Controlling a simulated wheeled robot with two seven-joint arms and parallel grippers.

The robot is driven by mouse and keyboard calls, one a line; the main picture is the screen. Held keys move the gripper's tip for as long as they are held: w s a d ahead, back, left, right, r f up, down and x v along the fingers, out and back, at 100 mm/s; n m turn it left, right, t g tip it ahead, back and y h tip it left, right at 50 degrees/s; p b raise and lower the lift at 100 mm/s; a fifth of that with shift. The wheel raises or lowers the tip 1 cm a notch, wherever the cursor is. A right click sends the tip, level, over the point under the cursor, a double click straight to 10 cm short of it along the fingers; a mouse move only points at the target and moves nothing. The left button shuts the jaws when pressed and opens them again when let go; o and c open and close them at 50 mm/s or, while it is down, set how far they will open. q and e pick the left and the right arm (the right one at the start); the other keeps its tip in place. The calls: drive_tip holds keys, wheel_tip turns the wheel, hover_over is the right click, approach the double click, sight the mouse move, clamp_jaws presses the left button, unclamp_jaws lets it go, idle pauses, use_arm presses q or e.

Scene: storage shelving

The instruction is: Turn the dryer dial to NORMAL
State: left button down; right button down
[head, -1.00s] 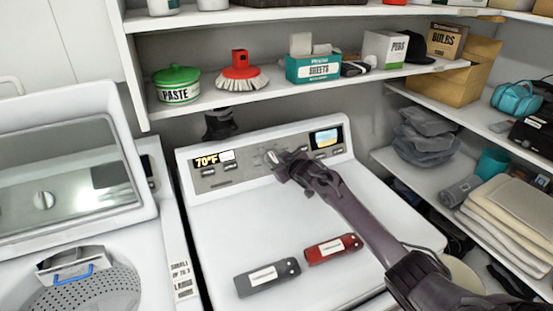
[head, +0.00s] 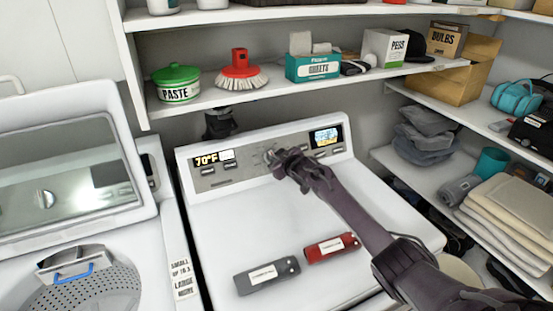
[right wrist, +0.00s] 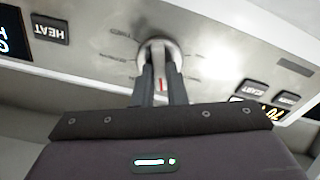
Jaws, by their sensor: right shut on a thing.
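The dryer's round silver dial (right wrist: 158,48) is on the grey control panel, with small lines of lettering around it that are too small to read. In the right wrist view the panel appears upside down. My right gripper (right wrist: 160,72) is shut on the dial's raised grip, one finger on each side. A red mark shows on the grip between the fingers. In the head view my right gripper (head: 280,158) covers most of the dial. My left gripper is not in view.
A shelf (head: 285,95) with a green paste pot (head: 179,86), brush and boxes hangs above the panel. The washer stands at left with its lid open.

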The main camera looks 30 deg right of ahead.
drive_tip(key=shift+f+n, duration=0.1)
drive_tip(key=shift+n, duration=0.2)
drive_tip(key=n+b, duration=0.3)
drive_tip(key=shift+f+n, duration=0.1)
drive_tip(key=shift+n, duration=0.3)
drive_tip(key=n+b, duration=0.2)
drive_tip(key=n, duration=0.2)
drive_tip(key=shift+n+y+b, duration=0.3)
drive_tip(key=shift+b, duration=0.1)
drive_tip(key=n+b, duration=0.2)
drive_tip(key=n, duration=0.2)
drive_tip(key=shift+n+g+b, duration=0.3)
drive_tip(key=shift+g+b, duration=0.05)
drive_tip(key=shift+g, duration=0.05)
drive_tip(key=n+b, duration=0.2)
drive_tip(key=n, duration=0.2)
drive_tip(key=shift+n, duration=0.3)
drive_tip(key=c, duration=1.5)
unclamp_jaws()
drive_tip(key=shift+o, duration=0.2)
drive_tip(key=shift+s, duration=0.1)
